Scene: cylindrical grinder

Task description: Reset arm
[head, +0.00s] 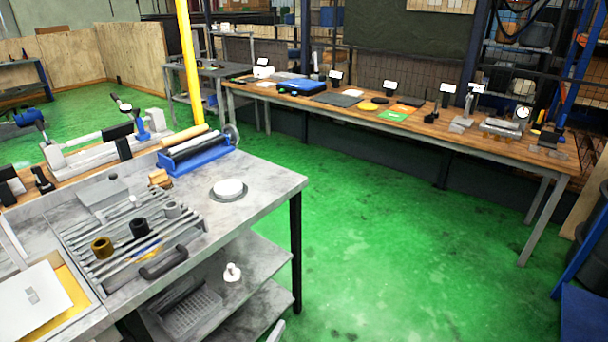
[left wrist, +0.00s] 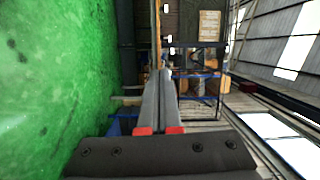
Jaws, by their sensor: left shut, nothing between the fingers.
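My left gripper (left wrist: 163,75) shows in the left wrist view. Its two long grey fingers, with red parts at their base, lie together and hold nothing. It points across the room, away from any surface, with the picture turned on its side. In the head view a small pale shape at the bottom edge may be part of my left arm, but I cannot tell. My right gripper is in neither view.
A grey workbench (head: 270,180) stands at the left, with a slotted rack, rings and a blue-based roller unit (head: 195,152) on it. A long wooden table (head: 330,103) with tools runs along the back. The green floor (head: 370,240) between them is clear.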

